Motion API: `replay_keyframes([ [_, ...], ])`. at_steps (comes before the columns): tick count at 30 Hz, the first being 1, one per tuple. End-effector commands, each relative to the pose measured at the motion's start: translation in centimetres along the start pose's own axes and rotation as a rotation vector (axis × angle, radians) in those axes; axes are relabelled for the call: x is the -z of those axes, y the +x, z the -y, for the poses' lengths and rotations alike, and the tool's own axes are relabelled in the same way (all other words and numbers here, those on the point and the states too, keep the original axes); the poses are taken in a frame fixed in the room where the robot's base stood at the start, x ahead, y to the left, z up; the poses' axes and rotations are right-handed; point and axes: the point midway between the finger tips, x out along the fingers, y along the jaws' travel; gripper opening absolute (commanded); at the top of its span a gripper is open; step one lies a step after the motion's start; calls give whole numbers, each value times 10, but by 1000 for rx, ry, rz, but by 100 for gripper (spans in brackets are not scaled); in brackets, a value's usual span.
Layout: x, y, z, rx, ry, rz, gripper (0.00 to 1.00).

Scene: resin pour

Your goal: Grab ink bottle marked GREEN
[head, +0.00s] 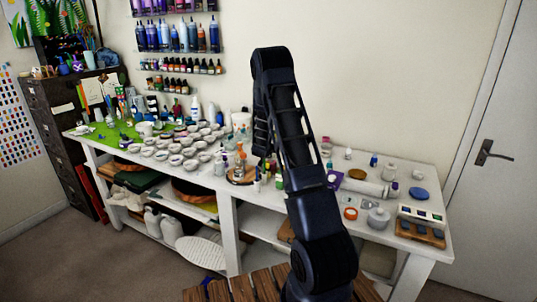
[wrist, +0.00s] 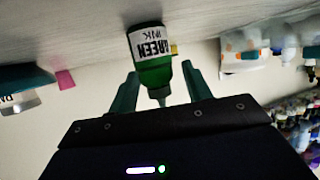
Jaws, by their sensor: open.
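My gripper (wrist: 159,70) is open, with one finger on each side of the bottle's nozzle end. Small gaps seem to show between fingers and bottle; I cannot tell whether either touches. In the head view my arm hides the gripper, and I cannot pick out the green bottle.
In the wrist view a pink item (wrist: 65,79) and a teal-topped container (wrist: 22,77) stand left, and a white container (wrist: 243,50) right. In the head view many white cups (head: 175,148) crowd the white table (head: 408,172). Bottle shelves (head: 180,50) hang on the wall.

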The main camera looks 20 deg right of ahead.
Motion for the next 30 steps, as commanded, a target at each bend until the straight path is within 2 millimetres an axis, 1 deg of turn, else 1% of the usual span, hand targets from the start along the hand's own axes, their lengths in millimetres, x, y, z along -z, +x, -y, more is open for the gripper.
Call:
replay_keyframes([
  [6, 0, 1, 1, 1, 0, 0, 49],
  [8, 0, 1, 1, 1, 0, 0, 37],
  [12, 0, 1, 1, 1, 0, 0, 10],
  [13, 0, 1, 1, 1, 0, 0, 5],
  [17, 0, 1, 1, 1, 0, 0, 4],
  [18, 0, 1, 1, 1, 0, 0, 1],
  [25, 1, 0, 1, 1, 0, 1, 0],
  [28, 6, -2, 1, 2, 0, 0, 0],
  [30, 14, -5, 2, 2, 0, -1, 0],
])
